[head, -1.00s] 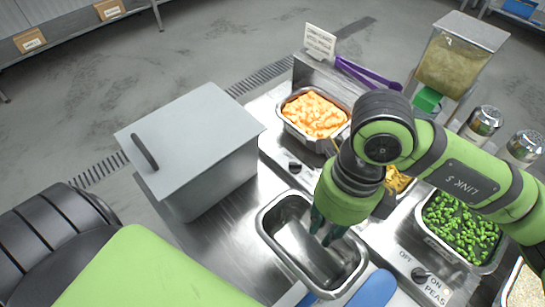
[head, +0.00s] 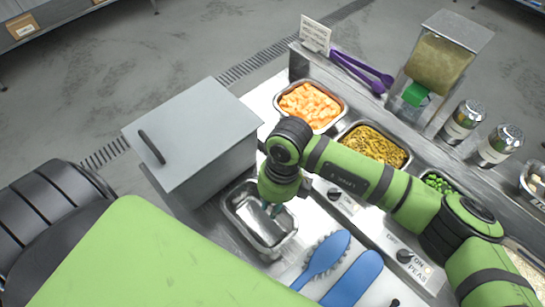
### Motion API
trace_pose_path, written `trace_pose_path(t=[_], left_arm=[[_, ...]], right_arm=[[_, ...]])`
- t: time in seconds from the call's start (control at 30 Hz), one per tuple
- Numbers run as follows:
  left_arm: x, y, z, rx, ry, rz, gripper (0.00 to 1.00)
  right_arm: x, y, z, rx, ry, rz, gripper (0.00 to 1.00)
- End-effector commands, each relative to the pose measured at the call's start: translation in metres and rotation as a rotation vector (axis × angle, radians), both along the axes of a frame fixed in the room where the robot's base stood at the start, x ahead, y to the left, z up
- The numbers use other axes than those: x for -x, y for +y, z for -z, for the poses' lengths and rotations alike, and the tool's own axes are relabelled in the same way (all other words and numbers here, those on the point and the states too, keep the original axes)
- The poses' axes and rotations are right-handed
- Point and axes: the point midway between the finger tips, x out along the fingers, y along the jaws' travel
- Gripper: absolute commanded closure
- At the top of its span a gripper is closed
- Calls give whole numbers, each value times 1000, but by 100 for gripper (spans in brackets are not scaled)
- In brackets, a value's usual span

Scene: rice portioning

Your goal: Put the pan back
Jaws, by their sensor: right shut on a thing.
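The empty steel pan (head: 236,222) is at the lower middle of the head view, just in front of the grey lidded box. My right gripper (head: 273,209) reaches down at the pan's back right side and is shut on it. The fingertips show dark against the pan's inside, and the wrist hides part of the rim. I cannot tell whether the pan rests on the steel counter or is slightly above it. My left gripper is out of view.
The grey lidded box (head: 190,130) stands close behind the pan. Two blue utensils (head: 352,278) lie to the pan's right. Pans of orange food (head: 310,104), yellow food (head: 375,145) and green peas (head: 438,183) sit along the back. Purple tongs (head: 360,68), shakers (head: 462,121) and a dispenser (head: 445,55) stand behind.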

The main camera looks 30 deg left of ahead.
Motion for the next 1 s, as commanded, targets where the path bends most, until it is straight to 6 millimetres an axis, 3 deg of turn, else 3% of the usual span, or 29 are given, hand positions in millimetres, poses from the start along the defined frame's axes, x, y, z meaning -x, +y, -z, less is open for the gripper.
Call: trace_pose_path(t=[0.33, 0.37, 0.4, 0.43, 0.77, 0.87, 1.0], left_arm=[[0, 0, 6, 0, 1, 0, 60], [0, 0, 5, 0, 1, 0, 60], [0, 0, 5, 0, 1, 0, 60], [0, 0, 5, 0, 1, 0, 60], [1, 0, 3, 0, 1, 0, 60], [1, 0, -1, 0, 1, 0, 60], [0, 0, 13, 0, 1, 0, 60]], right_arm=[[0, 0, 4, -1, 0, 0, 100], [0, 0, 4, 0, 0, 0, 72], [0, 0, 3, 0, 0, 0, 56], [0, 0, 3, 0, 0, 0, 54], [0, 0, 2, 0, 0, 1, 54], [-1, 0, -3, -1, 0, 1, 54], [-6, -1, -22, -3, -6, -1, 54]])
